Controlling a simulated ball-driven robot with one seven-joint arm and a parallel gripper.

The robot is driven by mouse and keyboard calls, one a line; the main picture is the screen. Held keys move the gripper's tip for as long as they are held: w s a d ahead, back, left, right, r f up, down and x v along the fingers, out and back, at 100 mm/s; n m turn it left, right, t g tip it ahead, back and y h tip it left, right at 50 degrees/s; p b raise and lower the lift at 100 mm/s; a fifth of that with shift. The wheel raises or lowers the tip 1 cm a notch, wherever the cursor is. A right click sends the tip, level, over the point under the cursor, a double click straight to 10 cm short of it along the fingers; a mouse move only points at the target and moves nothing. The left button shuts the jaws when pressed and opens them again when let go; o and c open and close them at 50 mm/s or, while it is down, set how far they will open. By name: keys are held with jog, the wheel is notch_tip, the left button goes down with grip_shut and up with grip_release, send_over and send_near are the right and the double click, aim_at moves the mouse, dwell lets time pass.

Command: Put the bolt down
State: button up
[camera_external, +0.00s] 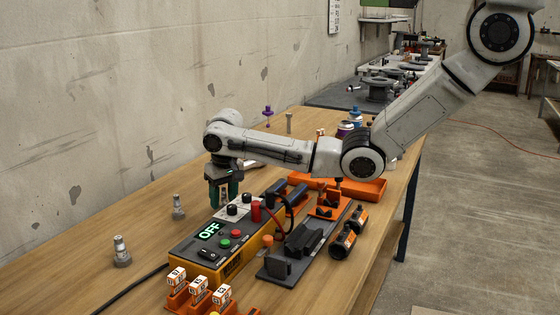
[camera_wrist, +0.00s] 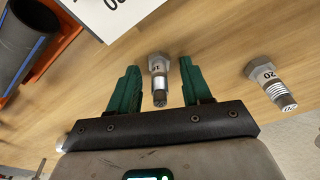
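My gripper (camera_external: 222,200) points down over the table behind the control box in the external view. In the wrist view its two green fingers (camera_wrist: 159,66) are spread apart. A grey bolt (camera_wrist: 158,80) marked with a number, seemingly 16, stands between them, with a gap visible on each side. It appears to be on the wooden table; its exact contact is hard to tell. The external view does not show this bolt clearly. A second bolt (camera_wrist: 268,78), marked 20, stands to the right of the fingers in the wrist view.
Two bolts stand on the table (camera_external: 60,275) at the left, one nearer (camera_external: 122,252) and one farther (camera_external: 178,208). The yellow control box (camera_external: 232,265) reading OFF is close to my gripper. Orange labelled holders (camera_external: 178,298) are in front. Bare wood lies around the left bolts.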

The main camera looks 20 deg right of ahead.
jog(key=shift+o, duration=0.2)
notch_tip(320, 180, up, 12)
jog(key=s, duration=0.1)
jog(key=shift+s+d+p, duration=0.3)
jog(key=shift+s, duration=0.05)
jog(key=shift+d, duration=0.1)
jog(key=s+d+f+m+p, duration=0.1)
jog(key=d+f+m, duration=0.1)
jog(key=d, duration=1)
jog(key=s+d+f+m+t+p, duration=0.1)
jog(key=s+d+f+m+p, duration=0.1)
jog(key=d, duration=0.9)
jog(key=s+d+f+m+p, duration=0.1)
jog(key=d+f+m, duration=0.1)
jog(key=d, duration=1)
jog(key=shift+s+d+f+m, duration=0.15)
jog(key=shift+d+f+m, duration=0.15)
jog(key=shift+m, duration=0.5)
jog(key=s+d+f+n+b, duration=0.1)
jog(key=s+d+f+b, duration=0.1)
jog(key=s+d+f, duration=0.2)
jog(key=s+d+f+n+g+b, duration=0.1)
jog(key=s+d+f+n+b, duration=0.1)
jog(key=s+d, duration=0.8)
jog(key=s+f, duration=0.1)
jog(key=s, duration=0.2)
jog(key=shift+d+f+g+h, duration=0.3)
jog(key=shift+f+h, duration=0.05)
jog(key=shift+h, duration=0.05)
